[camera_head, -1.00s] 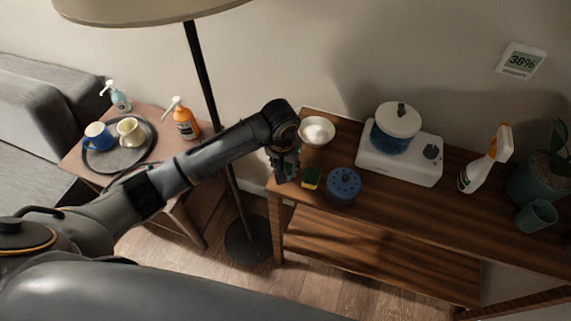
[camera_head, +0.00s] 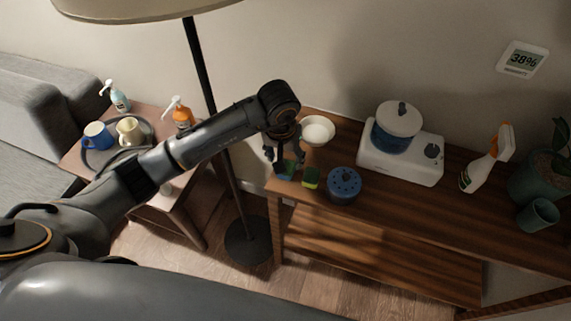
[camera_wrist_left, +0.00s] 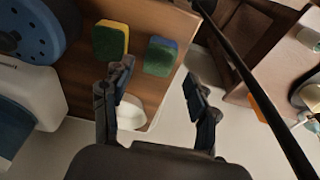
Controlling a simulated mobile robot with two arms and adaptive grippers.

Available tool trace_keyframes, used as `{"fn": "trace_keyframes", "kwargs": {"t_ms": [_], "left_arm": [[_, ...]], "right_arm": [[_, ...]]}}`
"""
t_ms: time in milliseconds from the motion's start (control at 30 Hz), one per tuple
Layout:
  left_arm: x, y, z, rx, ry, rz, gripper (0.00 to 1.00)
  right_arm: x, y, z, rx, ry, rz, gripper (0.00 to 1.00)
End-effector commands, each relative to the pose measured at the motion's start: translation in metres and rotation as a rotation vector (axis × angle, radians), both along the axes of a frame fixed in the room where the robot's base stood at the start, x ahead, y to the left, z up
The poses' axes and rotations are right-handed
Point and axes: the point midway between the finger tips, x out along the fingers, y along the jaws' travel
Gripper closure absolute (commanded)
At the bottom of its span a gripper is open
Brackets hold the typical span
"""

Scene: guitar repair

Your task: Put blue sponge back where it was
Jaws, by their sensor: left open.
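The blue sponge (camera_head: 286,170), with a green scouring face, lies on the left end of the wooden shelf top. It also shows in the left wrist view (camera_wrist_left: 161,57), near the board's edge. My left gripper (camera_head: 285,158) is just over it in the head view, with its fingers spread. In the left wrist view the open gripper (camera_wrist_left: 158,76) has nothing between its fingers, and the sponge lies beyond the tips. A yellow sponge (camera_head: 311,178) with a green face lies beside the blue one, a small gap apart. My right gripper is not in view.
A white bowl (camera_head: 318,131) stands behind the sponges and a round blue holed disc (camera_head: 344,183) to their right. A white appliance (camera_head: 399,160) and a spray bottle (camera_head: 487,162) stand farther right. The lamp pole (camera_head: 205,90) rises left of the shelf.

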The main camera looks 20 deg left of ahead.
Motion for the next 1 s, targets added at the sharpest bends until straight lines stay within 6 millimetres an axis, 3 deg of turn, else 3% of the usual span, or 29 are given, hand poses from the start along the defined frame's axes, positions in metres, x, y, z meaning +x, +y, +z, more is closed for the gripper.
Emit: {"fn": "trace_keyframes", "kwargs": {"t_ms": [200,400,1000], "left_arm": [[-0.006,0.001,0.045,0.003,-0.005,-0.002,0.41],[-0.01,0.001,0.068,0.001,-0.002,-0.001,0.41],[-0.012,0.0,0.072,-0.001,0.001,0.0,0.41]], "right_arm": [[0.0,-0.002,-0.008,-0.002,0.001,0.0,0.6],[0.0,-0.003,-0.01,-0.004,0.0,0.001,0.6],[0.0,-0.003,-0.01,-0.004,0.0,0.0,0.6]]}}
